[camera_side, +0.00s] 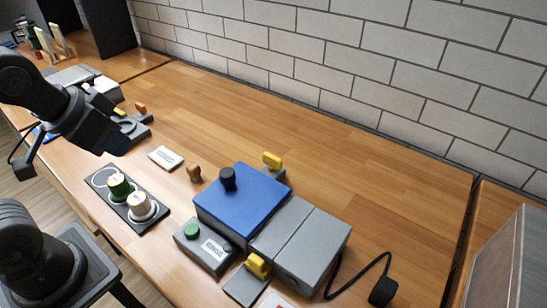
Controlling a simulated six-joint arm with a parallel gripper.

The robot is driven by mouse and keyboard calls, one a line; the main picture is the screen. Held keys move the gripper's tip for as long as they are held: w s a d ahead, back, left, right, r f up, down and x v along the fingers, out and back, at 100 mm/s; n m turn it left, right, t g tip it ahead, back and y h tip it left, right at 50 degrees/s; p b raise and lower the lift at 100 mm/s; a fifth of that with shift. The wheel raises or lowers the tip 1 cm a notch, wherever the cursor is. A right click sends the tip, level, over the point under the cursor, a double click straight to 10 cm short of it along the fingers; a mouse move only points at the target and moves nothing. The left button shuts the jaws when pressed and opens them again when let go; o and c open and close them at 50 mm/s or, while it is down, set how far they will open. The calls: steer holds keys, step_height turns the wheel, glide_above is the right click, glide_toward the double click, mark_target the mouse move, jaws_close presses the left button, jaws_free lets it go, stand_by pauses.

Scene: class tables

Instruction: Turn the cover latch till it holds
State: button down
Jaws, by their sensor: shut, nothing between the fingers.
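A grey box with a blue lid (255,200) stands on the wooden table right of centre. The lid lies flat and has a black knob (228,177) on it. One yellow latch-like piece (272,160) sits on a small grey block at the lid's back edge. Another yellow piece (258,265) sits on a grey plate in front of the box. I cannot tell which is the cover latch, or whether either holds the lid. My gripper (117,143) is shut and empty, above the table at the left, well apart from the box.
A grey unit with a green button (191,230) stands in front of the box. A dark tray (152,222) holds green and cream knobs. A brown knob (194,173) and white card (166,158) lie between. A black plug (383,291) lies right. The table's back is clear.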

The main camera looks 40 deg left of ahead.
stand_by(0.3)
steer(key=c, duration=1.7)
jaws_free()
steer(key=o, duration=0.6)
steer(key=w+r+n, duration=0.1)
steer(key=w, duration=0.1)
steer(key=w+d+n+g, duration=0.1)
steer(key=w+n, duration=0.1)
steer(key=w+r+n+h, duration=0.1)
steer(key=w+n, duration=0.1)
steer(key=w, duration=0.1)
steer(key=shift+w+d+r+g, duration=0.1)
steer(key=shift+d+r+g, duration=0.2)
steer(key=shift+d+g, duration=0.1)
steer(key=shift+c, duration=0.2)
steer(key=n+g+h, duration=0.4)
steer(key=n, duration=0.9)
glide_toward(272, 156)
steer(key=shift+y, duration=0.3)
steer(key=x, duration=1)
steer(key=shift+d, duration=0.25)
steer(key=shift+c, duration=0.2)
jaws_close()
